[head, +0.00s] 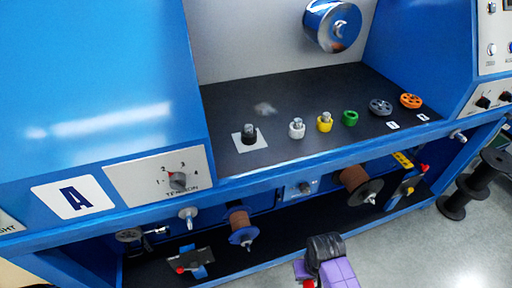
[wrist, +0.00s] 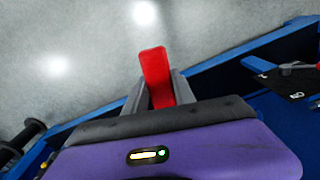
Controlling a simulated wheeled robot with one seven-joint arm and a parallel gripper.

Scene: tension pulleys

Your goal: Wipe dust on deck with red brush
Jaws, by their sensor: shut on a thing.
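The dust is a small pale grey patch (head: 265,108) on the black deck (head: 300,95), toward its left in the head view. My gripper (wrist: 159,90) is shut on the red brush (wrist: 154,65), whose red part stands up between the two grey fingers in the wrist view. The brush's bristles cannot be made out. In the head view my purple and black wrist is at the bottom centre, in front of and below the deck, well apart from the dust. A small bit of red (head: 308,284) shows beside it.
On the deck stand a black knob on a white card (head: 249,135), a white knob (head: 297,128), a yellow one (head: 325,122), a green one (head: 350,118), a grey pulley (head: 380,107) and an orange pulley (head: 410,101). A chrome drum (head: 333,24) hangs behind.

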